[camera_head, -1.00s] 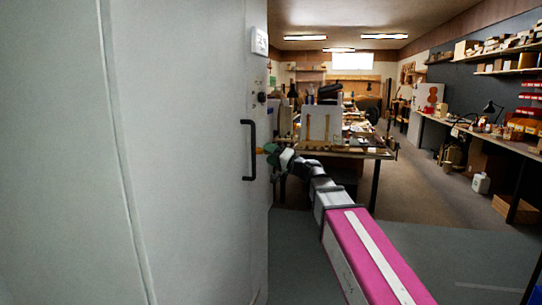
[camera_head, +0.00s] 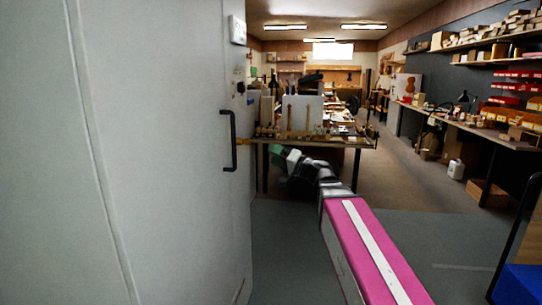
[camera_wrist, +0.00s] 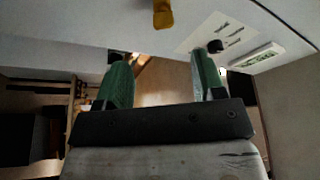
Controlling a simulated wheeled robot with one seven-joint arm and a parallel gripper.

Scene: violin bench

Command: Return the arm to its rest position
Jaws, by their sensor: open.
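My gripper (camera_head: 278,154), with green fingers, is at the end of my outstretched arm, just right of the pale door's edge in the head view. In the wrist view my gripper (camera_wrist: 160,65) has its two fingers spread, with nothing visible held between them. The grey-white door (camera_head: 160,150) fills the left of the head view, with a black bar handle (camera_head: 229,141) near its right edge. The gripper is to the right of the handle and appears apart from it. A small yellow piece (camera_wrist: 163,14) shows beyond the fingers in the wrist view.
A cluttered workbench (camera_head: 345,143) stands behind the gripper. A long side bench (camera_head: 470,128) runs along the right wall, with a white jug (camera_head: 456,169) on the floor. A blue object (camera_head: 518,285) is at lower right. The floor (camera_head: 415,225) between is clear.

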